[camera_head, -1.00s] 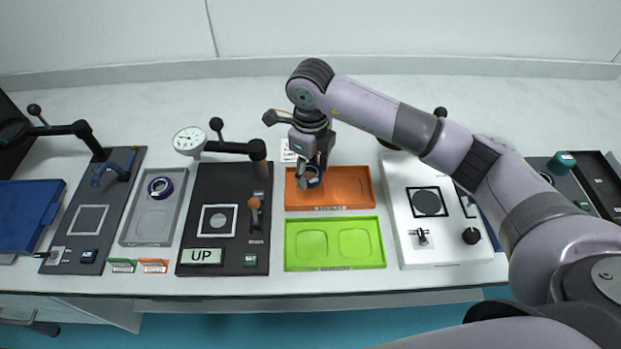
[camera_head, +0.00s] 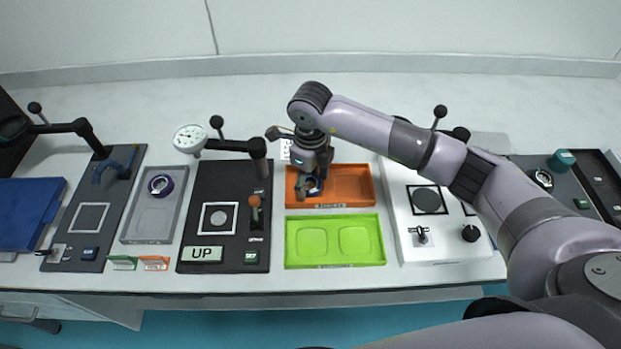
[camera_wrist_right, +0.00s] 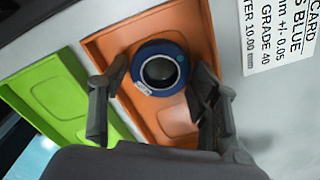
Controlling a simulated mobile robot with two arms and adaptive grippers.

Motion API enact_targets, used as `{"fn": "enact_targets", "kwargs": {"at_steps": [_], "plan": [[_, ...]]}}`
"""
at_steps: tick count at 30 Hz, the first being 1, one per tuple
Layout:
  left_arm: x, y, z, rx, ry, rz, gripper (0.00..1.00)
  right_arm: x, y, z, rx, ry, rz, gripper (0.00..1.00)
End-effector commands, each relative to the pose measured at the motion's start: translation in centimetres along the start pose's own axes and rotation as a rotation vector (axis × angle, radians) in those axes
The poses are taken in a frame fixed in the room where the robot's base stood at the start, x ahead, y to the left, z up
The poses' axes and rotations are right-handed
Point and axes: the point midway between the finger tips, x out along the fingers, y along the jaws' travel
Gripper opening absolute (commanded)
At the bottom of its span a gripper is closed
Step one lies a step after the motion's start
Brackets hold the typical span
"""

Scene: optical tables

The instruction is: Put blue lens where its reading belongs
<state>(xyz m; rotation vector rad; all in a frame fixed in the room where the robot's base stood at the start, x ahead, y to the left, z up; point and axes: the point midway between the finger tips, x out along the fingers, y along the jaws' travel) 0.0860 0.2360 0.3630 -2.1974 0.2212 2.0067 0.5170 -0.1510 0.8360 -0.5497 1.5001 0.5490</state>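The blue lens (camera_head: 313,186), a dark blue ring with a dark centre, sits in the left recess of the orange tray (camera_head: 352,205). It also shows in the right wrist view (camera_wrist_right: 158,68), lying in the orange tray (camera_wrist_right: 110,40). My right gripper (camera_head: 316,203) is over it; in the wrist view its fingers (camera_wrist_right: 158,100) stand apart on either side of the lens, with small gaps. The green tray (camera_head: 335,265) is empty. A dial gauge (camera_head: 190,139) stands over the black station, whose display (camera_head: 202,255) reads UP. My left gripper is not in view.
A grey tray (camera_head: 140,228) holds a purple-ringed lens (camera_head: 160,186). A white station (camera_head: 445,245) with knobs stands to the right. A partly readable printed card (camera_wrist_right: 280,40) lies behind the orange tray. Green and orange tags stand near the front edge.

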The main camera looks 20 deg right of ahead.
Motion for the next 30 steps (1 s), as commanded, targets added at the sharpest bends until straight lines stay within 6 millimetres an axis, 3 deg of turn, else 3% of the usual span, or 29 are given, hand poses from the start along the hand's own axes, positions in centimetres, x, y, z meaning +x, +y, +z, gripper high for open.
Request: {"fn": "enact_targets", "kwargs": {"at_steps": [10,21,30], "plan": [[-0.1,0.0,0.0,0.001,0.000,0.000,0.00,-1.1,-0.1,0.1,0.000,-0.003,-0.001,0.57],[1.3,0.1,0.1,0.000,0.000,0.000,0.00,-8.8,-0.1,0.1,-0.001,-0.006,-0.003,0.57],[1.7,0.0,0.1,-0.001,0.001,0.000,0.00,-12.1,0.0,0.0,0.000,0.000,0.000,0.57]]}}
